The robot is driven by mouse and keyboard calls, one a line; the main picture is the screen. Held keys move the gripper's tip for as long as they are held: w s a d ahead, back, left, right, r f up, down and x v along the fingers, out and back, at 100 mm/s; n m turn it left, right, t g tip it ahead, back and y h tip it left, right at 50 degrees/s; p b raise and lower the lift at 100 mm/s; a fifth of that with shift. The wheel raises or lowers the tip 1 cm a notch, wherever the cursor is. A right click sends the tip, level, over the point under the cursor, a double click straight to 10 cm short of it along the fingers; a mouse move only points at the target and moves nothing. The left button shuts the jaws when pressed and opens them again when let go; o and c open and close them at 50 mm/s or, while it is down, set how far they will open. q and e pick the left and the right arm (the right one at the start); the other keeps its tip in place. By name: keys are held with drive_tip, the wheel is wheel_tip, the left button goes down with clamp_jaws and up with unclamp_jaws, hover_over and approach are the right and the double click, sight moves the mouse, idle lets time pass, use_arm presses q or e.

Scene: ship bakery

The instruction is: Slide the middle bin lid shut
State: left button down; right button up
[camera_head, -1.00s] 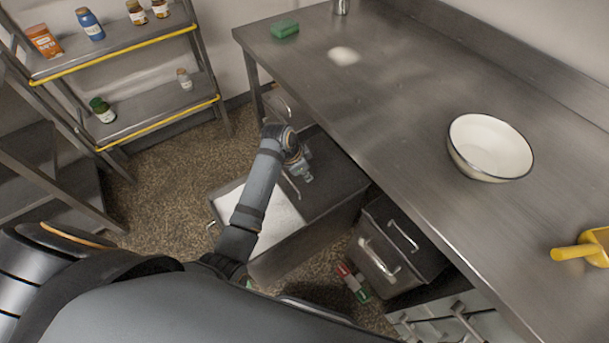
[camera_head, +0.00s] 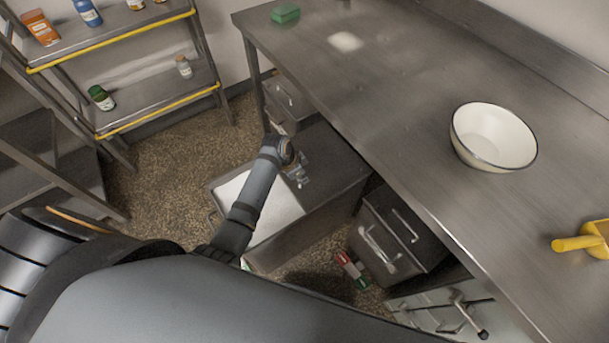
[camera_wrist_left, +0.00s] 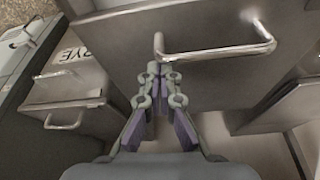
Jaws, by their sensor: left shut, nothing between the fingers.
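The middle bin (camera_head: 305,238) stands pulled out from under the steel table. Its grey metal lid (camera_head: 335,165) covers the right part, and white contents (camera_head: 260,208) show in the open left part. My left gripper (camera_head: 303,183) is over the lid, shut and empty. In the left wrist view its closed fingertips (camera_wrist_left: 160,72) are close to the left end of a bar handle (camera_wrist_left: 215,52) on a grey metal panel. I cannot tell whether they touch it. My right gripper is not in view.
Other bins stand at the back (camera_head: 287,98) and at the right (camera_head: 400,240). The table (camera_head: 400,110) edge overhangs the bin's right side. A white bowl (camera_head: 493,137) and yellow scoop (camera_head: 585,242) sit on top. A red-and-green item (camera_head: 352,270) lies on the floor.

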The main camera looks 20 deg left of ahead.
use_arm(q)
drive_tip(key=shift+s+a+r+p, duration=0.1)
drive_tip(key=shift+s+a+p, duration=0.1)
drive_tip(key=shift+s+p, duration=0.1)
drive_tip(key=s+a+p, duration=1)
drive_tip(key=s+a, duration=0.5)
drive_tip(key=s, duration=0.4)
drive_tip(key=shift+p, duration=0.4)
